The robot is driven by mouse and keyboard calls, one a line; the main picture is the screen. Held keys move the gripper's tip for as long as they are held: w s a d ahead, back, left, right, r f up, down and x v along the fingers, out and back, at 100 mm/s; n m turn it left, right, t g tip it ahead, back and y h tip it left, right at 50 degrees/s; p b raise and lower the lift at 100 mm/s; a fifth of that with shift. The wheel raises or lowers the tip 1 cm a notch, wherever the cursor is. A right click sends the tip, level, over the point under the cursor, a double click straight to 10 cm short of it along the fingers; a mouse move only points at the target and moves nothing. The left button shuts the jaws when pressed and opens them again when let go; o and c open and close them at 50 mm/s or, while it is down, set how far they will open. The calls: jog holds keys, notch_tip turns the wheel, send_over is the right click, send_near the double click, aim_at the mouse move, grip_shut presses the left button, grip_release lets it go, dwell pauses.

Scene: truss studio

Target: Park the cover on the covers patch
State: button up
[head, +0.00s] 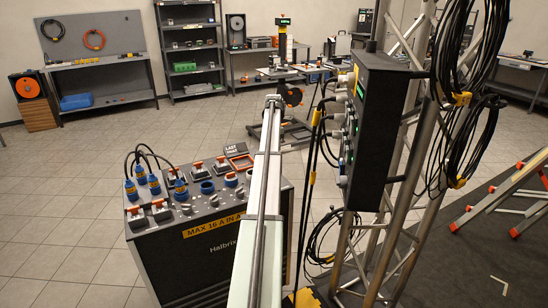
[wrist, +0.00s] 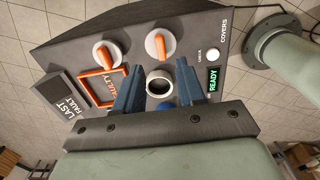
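In the wrist view, my gripper (wrist: 158,72) has its two blue-grey fingers apart over the dark panel (wrist: 200,32). Between them shows a round piece with a pale rim and dark middle (wrist: 158,83). I cannot tell whether it is the cover or a panel fitting; no finger clearly touches it. A blue part (wrist: 166,104) below it is mostly hidden by the gripper. The word COVERS (wrist: 223,30) is printed near the panel's right edge; the patch itself is not clearly visible. In the head view my arm hides this end of the panel, and my gripper cannot be made out.
An orange frame marked FAULTY (wrist: 103,87) lies left of the fingers. Two orange-handled knobs (wrist: 160,46) stand beyond them. A green READY display (wrist: 213,79) is at right.

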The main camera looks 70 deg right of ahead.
jog(key=shift+r, duration=2.05)
